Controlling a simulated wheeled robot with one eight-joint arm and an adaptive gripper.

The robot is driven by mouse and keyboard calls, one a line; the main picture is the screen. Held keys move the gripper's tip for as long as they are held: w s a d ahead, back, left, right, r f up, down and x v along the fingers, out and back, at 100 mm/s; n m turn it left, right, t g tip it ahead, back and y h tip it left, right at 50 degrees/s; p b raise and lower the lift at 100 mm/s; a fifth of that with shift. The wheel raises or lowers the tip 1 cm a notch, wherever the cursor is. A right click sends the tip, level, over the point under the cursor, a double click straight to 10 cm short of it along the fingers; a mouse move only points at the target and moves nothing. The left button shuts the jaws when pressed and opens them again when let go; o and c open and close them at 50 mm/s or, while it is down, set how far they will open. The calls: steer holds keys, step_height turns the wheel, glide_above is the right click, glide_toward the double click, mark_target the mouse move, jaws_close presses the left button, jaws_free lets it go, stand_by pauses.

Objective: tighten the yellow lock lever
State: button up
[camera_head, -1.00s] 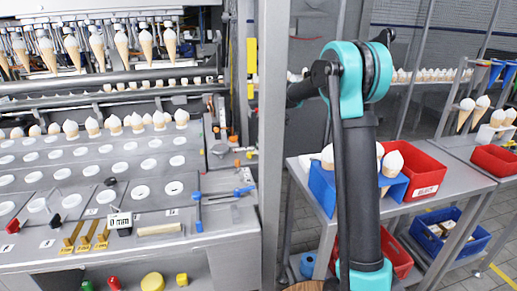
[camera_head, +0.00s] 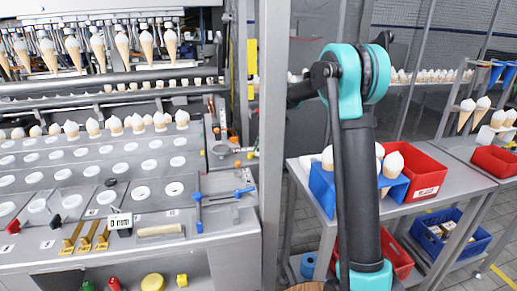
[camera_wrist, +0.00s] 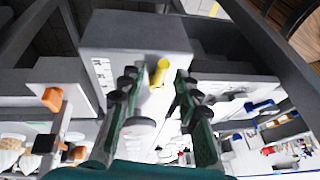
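My gripper (camera_wrist: 156,88) is open in the wrist view, with its dark green, black-padded fingers apart. A short yellow cylindrical piece (camera_wrist: 159,72), which looks like the lock lever, stands against a grey box-shaped housing (camera_wrist: 135,38). It shows in the gap between the fingertips, nearer the left one, with no clear contact. I cannot tell how far beyond the tips it is. In the head view my arm bends left behind a grey post, and my gripper is hidden there. I cannot single out the lever in the head view.
The upright grey post (camera_head: 274,130) stands between the cone machine (camera_head: 130,245) and my arm. An orange block (camera_wrist: 52,98) is left of my fingers. A blue bin (camera_head: 322,188) and a red bin (camera_head: 425,172) with cones nearby stand on a side table at right.

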steer(key=v, duration=1.2)
steer(key=shift+a, duration=0.1)
